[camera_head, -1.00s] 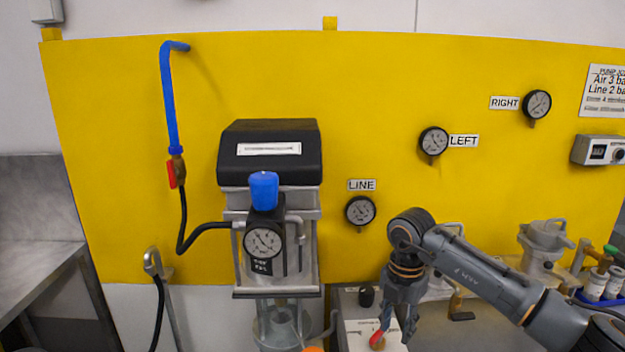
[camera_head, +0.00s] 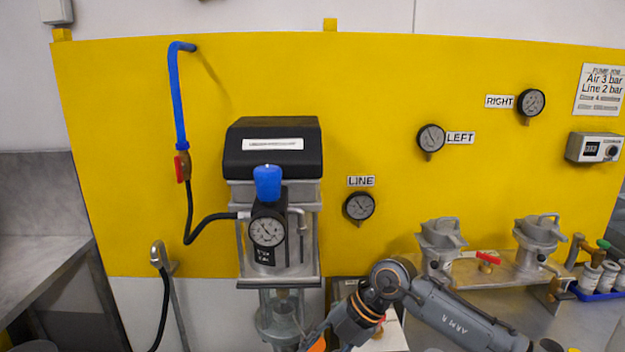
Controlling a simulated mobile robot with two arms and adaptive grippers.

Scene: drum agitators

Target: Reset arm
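My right arm comes in from the lower right, with its elbow-like joint (camera_head: 392,277) in front of the bench. My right gripper (camera_head: 316,338) points down and left at the bottom edge, beside the clear vessel under the pump. Its fingertips are cut off or hidden, so its opening does not show. An orange item (camera_head: 318,345) shows only in part beside it; I cannot tell whether they touch. My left arm and gripper are out of view.
A pump unit with a black cover (camera_head: 272,150) and blue knob (camera_head: 267,183) stands before the yellow panel (camera_head: 370,90). Two metal drum fittings (camera_head: 441,247) (camera_head: 541,240) and a red-handled valve (camera_head: 488,259) are at right. A steel counter (camera_head: 45,220) is at left.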

